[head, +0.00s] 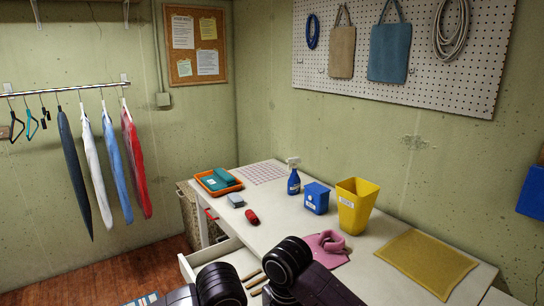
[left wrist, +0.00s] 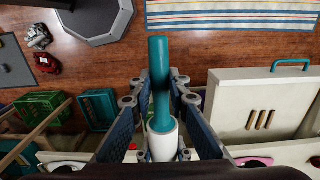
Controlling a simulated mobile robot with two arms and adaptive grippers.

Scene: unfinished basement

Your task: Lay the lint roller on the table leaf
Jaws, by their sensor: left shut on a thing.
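The lint roller (left wrist: 160,85) has a teal handle and a white roll. In the left wrist view its handle points up the picture and the white roll is nearest the camera. My left gripper (left wrist: 160,105) is shut on it, with a finger on each side. The white table top (head: 280,222) stretches along the wall in the head view; I cannot tell a separate leaf from it. The lint roller and my left gripper's fingers do not show in the head view. My right gripper is not in view.
A drawer (head: 222,257) stands open at the table's front. The table top holds an orange tray (head: 208,188), a spray bottle (head: 293,182), a blue box (head: 316,199), a yellow bin (head: 354,208), a pink cloth (head: 328,242) and a yellow mat (head: 425,262).

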